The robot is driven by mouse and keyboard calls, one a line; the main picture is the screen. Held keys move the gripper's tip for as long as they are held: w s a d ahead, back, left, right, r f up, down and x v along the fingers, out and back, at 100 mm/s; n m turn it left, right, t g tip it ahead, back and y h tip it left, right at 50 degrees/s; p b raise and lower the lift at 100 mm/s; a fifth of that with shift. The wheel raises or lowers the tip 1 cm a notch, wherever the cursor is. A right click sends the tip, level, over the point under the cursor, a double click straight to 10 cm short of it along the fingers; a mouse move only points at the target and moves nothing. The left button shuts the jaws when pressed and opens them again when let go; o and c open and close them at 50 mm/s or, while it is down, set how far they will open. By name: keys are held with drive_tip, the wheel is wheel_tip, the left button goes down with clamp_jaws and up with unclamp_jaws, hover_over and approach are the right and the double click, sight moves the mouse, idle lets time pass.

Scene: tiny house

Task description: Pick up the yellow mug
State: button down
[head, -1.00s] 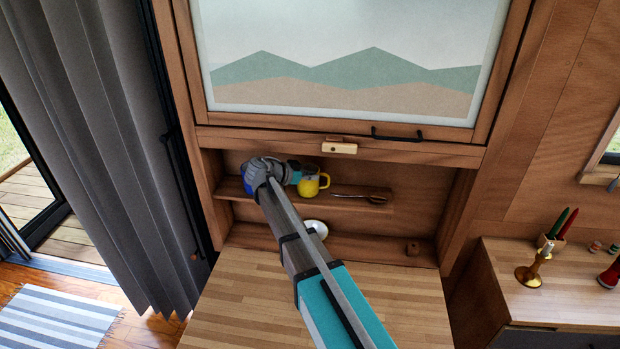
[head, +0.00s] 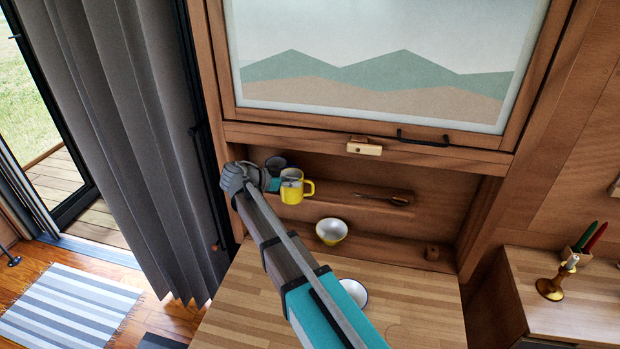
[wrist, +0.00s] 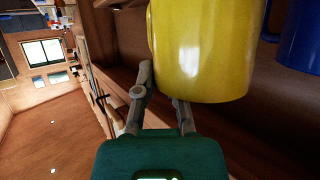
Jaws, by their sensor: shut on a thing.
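The yellow mug (head: 294,190) is upright at the left end of the upper wall shelf, in front of it in the head view, with its handle to the right. It fills the top middle of the wrist view (wrist: 200,55). My gripper (head: 278,184) reaches it from the left and is shut on it. In the wrist view my gripper's fingers (wrist: 163,98) meet the mug's near side. Whether the mug is clear of the shelf is hard to tell.
A blue mug (head: 275,163) stands behind on the shelf (head: 345,194); it shows in the wrist view (wrist: 300,40). A spoon (head: 385,198) lies to the right.

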drive_tip(key=shift+s+a, duration=0.2)
drive_tip(key=shift+a, duration=0.45)
drive_tip(key=shift+s+a, duration=0.25)
drive_tip(key=shift+a, duration=0.35)
drive_tip(key=shift+s+a, duration=0.2)
drive_tip(key=shift+a, duration=0.45)
